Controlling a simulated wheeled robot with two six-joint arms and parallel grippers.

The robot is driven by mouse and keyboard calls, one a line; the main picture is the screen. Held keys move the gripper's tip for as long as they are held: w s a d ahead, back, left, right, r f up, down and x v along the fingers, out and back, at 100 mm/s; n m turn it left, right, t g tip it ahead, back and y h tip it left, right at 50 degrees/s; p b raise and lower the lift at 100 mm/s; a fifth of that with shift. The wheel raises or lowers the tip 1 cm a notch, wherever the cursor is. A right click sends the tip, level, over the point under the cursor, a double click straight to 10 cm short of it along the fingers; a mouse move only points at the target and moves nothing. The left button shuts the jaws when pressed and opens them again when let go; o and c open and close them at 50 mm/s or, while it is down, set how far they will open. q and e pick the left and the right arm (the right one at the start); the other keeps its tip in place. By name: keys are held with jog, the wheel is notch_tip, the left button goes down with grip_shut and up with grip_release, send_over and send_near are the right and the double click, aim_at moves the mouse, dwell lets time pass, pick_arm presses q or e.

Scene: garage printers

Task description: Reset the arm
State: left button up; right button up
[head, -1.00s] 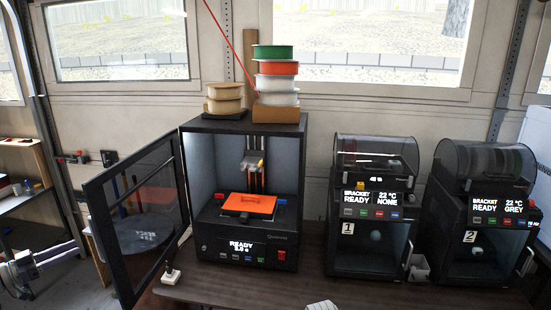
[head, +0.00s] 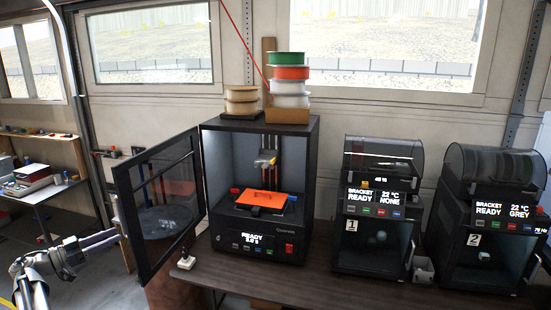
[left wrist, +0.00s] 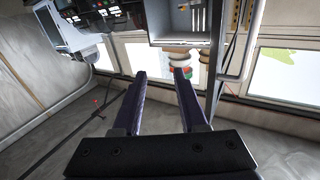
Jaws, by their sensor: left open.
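My left gripper (head: 100,240) is at the lower left of the head view, left of the large printer's open door and apart from it. In the left wrist view its two dark fingers (left wrist: 160,75) stand apart with nothing between them. My right gripper is not in view. The large black printer (head: 258,190) stands on the table with its door (head: 162,205) swung open to the left. An orange plate (head: 262,202) lies inside it, and its screen reads READY.
Printer 1 (head: 376,262) and printer 2 (head: 482,262) stand to the right on the dark table (head: 290,288). Filament spools (head: 288,73) are stacked on the large printer. A shelf with boxes (head: 35,178) stands at the far left. The floor near my left gripper looks clear.

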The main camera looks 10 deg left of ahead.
pick_arm(q)
jog(key=w+d+r+n+t+y+b, duration=0.1)
jog(key=w+d+n+t+y, duration=0.2)
jog(key=w+d+y, duration=0.45)
jog(key=w+d+r+n+t+y+b, duration=0.1)
jog(key=w+d+n+t+y+b, duration=0.2)
jog(key=w, duration=0.7)
jog(key=w+d+f+n+g+y, duration=0.3)
jog(key=d+f+n+g+y, duration=0.25)
jog(key=d+f, duration=0.5)
jog(key=s+d+f+m+g+h+b, duration=0.1)
jog(key=s+d+f+g, duration=0.3)
jog(key=d, duration=0.4)
jog(key=s+d+f+m+g+h+b, duration=0.1)
jog(key=s+d+f+g, duration=0.1)
jog(key=s+d+f, duration=0.35)
jog(key=s+d+f+m+g+h+b, duration=0.1)
jog(key=s+d+f+g, duration=0.1)
jog(key=d+f, duration=0.55)
jog(key=s+d+f+m+g+h, duration=0.1)
jog(key=s+d+f+m+g, duration=0.1)
jog(key=s+d, duration=0.6)
jog(key=s+d+f+m+g+h+b, duration=0.1)
jog(key=s+d+f+m+g, duration=0.2)
jog(key=s+d+g, duration=0.3)
jog(key=s+d+f, duration=0.1)
jog(key=s+d, duration=0.2)
jog(key=s, duration=0.4)
jog(key=shift+s+b, duration=0.3)
jog(key=shift+s, duration=0.1)
